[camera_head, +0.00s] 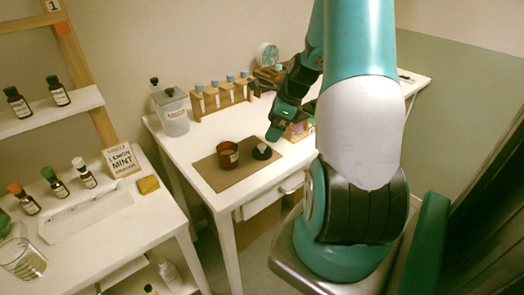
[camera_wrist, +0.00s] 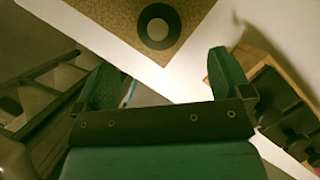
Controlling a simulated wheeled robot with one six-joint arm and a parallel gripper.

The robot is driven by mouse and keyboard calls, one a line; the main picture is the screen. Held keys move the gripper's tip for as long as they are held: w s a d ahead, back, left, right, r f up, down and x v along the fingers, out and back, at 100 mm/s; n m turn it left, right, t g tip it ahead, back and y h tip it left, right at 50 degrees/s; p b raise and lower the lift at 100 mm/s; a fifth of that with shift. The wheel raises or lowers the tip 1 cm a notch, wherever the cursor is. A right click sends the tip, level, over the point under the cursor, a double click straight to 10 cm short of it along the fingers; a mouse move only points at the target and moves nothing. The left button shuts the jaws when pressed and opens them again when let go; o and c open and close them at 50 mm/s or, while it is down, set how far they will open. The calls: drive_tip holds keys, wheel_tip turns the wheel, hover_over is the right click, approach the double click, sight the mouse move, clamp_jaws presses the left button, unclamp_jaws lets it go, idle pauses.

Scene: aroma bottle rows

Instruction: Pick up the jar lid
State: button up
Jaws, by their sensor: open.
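The jar lid (camera_head: 262,152) is a dark disc with a pale knob. It lies on the brown mat (camera_head: 225,178), just right of the amber jar (camera_head: 228,154), which stands upright and looks open at the top. My gripper (camera_head: 277,130) is above and a little behind the lid in the head view, apart from it. In the wrist view a dark ring with a pale middle, which looks like the lid (camera_wrist: 159,27), lies on the mat beyond my open gripper (camera_wrist: 162,75). Nothing is between the fingers.
A rack of blue-capped tubes (camera_head: 222,97) and a clear canister (camera_head: 172,113) stand at the back of the white table. A small colourful box (camera_head: 298,130) is close to my gripper on the right.

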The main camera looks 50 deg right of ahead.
sight(262, 145)
drive_tip(key=p+x, duration=0.1)
drive_tip(key=x, duration=0.7)
drive_tip(key=shift+w+a+f+p, duration=0.1)
drive_tip(key=shift+a+f+p, duration=0.15)
drive_tip(key=shift+p, duration=0.05)
drive_tip(key=c, duration=1)
